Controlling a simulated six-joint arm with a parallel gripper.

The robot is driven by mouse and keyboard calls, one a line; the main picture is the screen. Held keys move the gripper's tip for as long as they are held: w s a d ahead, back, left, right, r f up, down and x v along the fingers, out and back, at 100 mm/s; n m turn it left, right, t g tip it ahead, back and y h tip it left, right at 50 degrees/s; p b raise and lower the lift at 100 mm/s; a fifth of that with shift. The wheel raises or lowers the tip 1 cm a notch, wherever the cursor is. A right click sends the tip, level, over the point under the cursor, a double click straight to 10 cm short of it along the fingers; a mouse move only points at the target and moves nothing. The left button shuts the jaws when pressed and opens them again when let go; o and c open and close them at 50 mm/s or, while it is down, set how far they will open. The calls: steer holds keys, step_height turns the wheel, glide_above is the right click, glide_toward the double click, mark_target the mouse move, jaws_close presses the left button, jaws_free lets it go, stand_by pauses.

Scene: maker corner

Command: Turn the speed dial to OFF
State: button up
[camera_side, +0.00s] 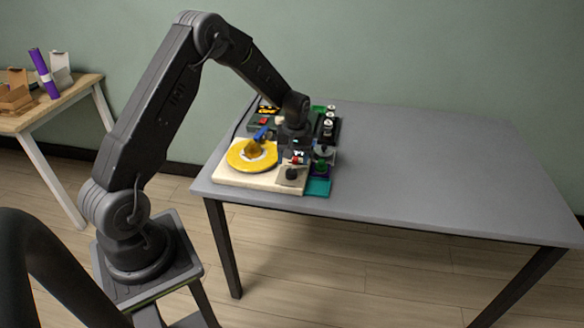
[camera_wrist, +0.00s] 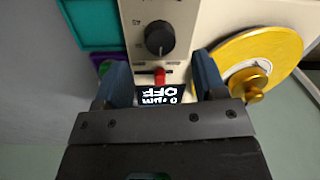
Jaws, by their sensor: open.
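The speed dial (camera_wrist: 160,38) is a round black knob on a pale panel with small dark markings around it. In the side view the dial (camera_side: 291,174) sits at the front of the machine, right of the yellow disc. I cannot clearly read its setting. My gripper (camera_wrist: 163,74) is open, its two blue-grey fingers apart and empty. They lie below the dial in the wrist view and do not touch it. Between them show a small red switch (camera_wrist: 160,76) and a dark display (camera_wrist: 158,96) with upside-down white letters that seem to include "OFF".
A yellow disc (camera_side: 240,163) with a brass-coloured centre is beside the panel on the pale base. Teal and purple trays (camera_side: 318,187), black holders and small parts crowd its right side. The grey table (camera_side: 430,165) is clear to the right.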

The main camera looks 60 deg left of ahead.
mark_target(295, 172)
step_height(295, 172, up, 9)
steer(key=shift+w+d, duration=0.2)
steer(key=shift+r, duration=0.1)
steer(key=s+d+r+m+t, duration=0.2)
steer(key=s+d+r+m, duration=0.15)
steer(key=d+r, duration=0.4)
steer(key=s+d+r+m+t, duration=0.1)
steer(key=s+d+r+m, duration=0.1)
steer(key=s, duration=0.5)
steer(key=s+d+r+m+t, duration=0.1)
steer(key=s+d+r+m, duration=0.2)
steer(key=s, duration=0.4)
steer(key=s+d+r+m+t, duration=0.2)
steer(key=s+d+r+m, duration=0.1)
steer(key=s+d, duration=0.3)
steer(key=shift+s+d+r, duration=0.25)
steer(key=shift+s+r, duration=0.15)
steer(key=shift+s, duration=0.3)
